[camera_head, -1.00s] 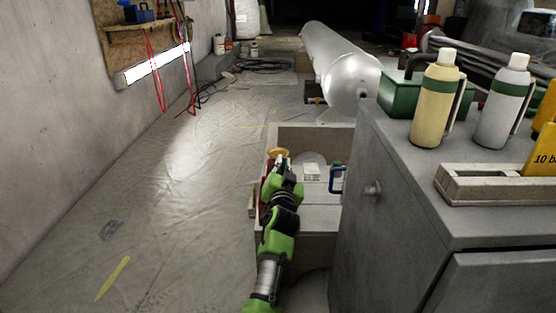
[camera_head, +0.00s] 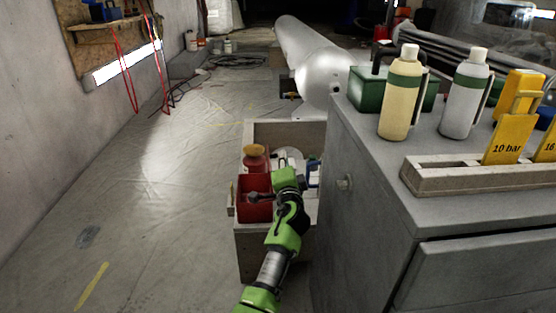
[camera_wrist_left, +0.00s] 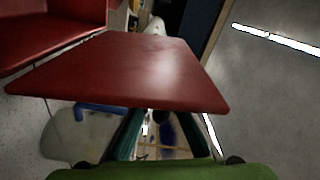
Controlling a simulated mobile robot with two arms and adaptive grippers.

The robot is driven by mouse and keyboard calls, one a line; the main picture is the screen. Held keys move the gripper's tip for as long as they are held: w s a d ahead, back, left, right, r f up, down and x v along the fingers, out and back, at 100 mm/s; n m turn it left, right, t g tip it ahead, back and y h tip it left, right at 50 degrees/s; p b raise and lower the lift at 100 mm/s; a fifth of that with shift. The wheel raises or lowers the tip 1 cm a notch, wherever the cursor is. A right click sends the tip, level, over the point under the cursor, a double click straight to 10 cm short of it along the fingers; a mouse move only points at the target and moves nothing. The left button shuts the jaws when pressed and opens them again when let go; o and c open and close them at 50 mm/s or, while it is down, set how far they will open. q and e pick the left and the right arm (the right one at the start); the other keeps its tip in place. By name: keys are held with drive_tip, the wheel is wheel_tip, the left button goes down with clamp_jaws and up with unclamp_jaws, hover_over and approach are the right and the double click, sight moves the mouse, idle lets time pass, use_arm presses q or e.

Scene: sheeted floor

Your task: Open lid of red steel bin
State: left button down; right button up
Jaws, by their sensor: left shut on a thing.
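The red steel bin (camera_head: 254,208) sits in the low pale box left of the grey cabinet in the head view. My left gripper (camera_head: 256,196) reaches its upper part from the right. In the left wrist view, the red lid (camera_wrist_left: 130,68) is a flat panel close before the camera. My left gripper (camera_wrist_left: 158,128) is shut on the lid's near edge, its teal fingers partly hidden under the panel. More red metal of the bin (camera_wrist_left: 45,30) shows at upper left, angled to the lid. The exact lid angle is hard to tell. My right gripper is not in view.
A reddish jar with an orange top (camera_head: 255,158) stands just behind the bin. The grey cabinet (camera_head: 375,230) is close on the right, with bottles (camera_head: 403,100) on top.

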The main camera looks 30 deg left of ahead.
use_arm(q)
drive_tip(key=shift+w+d+m, duration=0.2)
drive_tip(key=shift+d+m, duration=0.15)
drive_tip(key=shift+m, duration=0.05)
drive_tip(key=c, duration=2.1)
unclamp_jaws()
drive_tip(key=shift+f, duration=0.1)
drive_tip(key=shift+c, duration=0.2)
wheel_tip(320, 180, up, 10)
